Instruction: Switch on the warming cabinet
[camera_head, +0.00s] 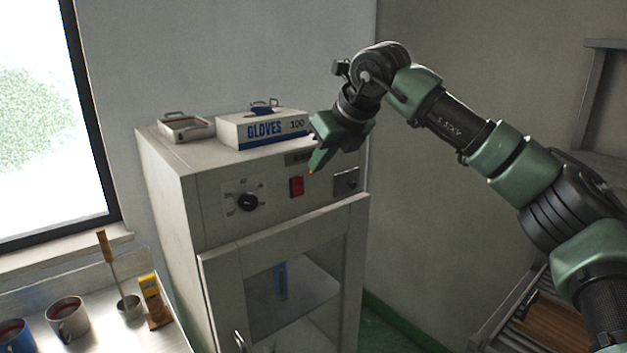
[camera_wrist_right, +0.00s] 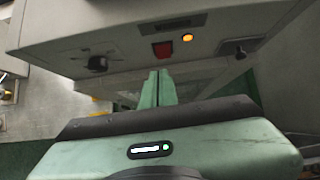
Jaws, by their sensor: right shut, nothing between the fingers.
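The pale grey warming cabinet (camera_head: 215,240) stands by the wall, its front panel facing me. A red switch (camera_head: 296,187) sits in the middle of the panel; it also shows in the right wrist view (camera_wrist_right: 162,49). Beside the switch an orange lamp (camera_wrist_right: 187,37) glows; in the head view my fingertips mostly cover it. My right gripper (camera_head: 314,170) is shut and empty, its green fingers pointing at the panel close to the switch. The fingertips (camera_wrist_right: 159,72) appear just short of the switch; I cannot tell if they touch. My left gripper is not in view.
A black dial (camera_head: 248,202) is left of the switch and a small dark fitting (camera_head: 346,181) right of it. A glove box (camera_head: 262,129) and a metal tin (camera_head: 186,127) sit on top. Mugs (camera_head: 68,319) stand on the bench at lower left.

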